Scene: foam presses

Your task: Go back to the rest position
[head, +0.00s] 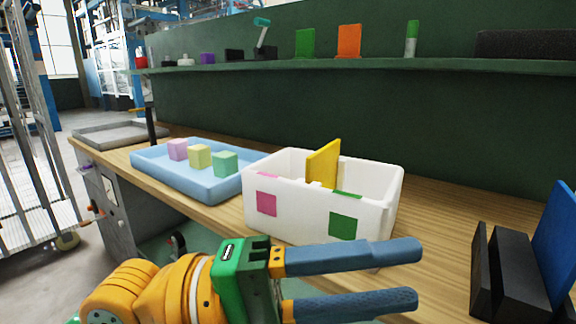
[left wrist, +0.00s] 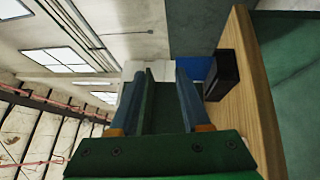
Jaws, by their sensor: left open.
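My left gripper (head: 417,274) is open and empty in the head view. Its two blue fingers point right, in front of the white box and low in the picture. In the left wrist view the two fingers (left wrist: 161,76) stand apart with no object held between them. My right gripper is not in either view.
A white box (head: 300,222) with pink and green squares and an upright yellow panel (head: 323,164) stands on the wooden bench (head: 440,215). Left of it, a blue tray (head: 190,184) holds pink, yellow and green blocks. A black stand (head: 515,275) with a blue panel (head: 558,245) is at right.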

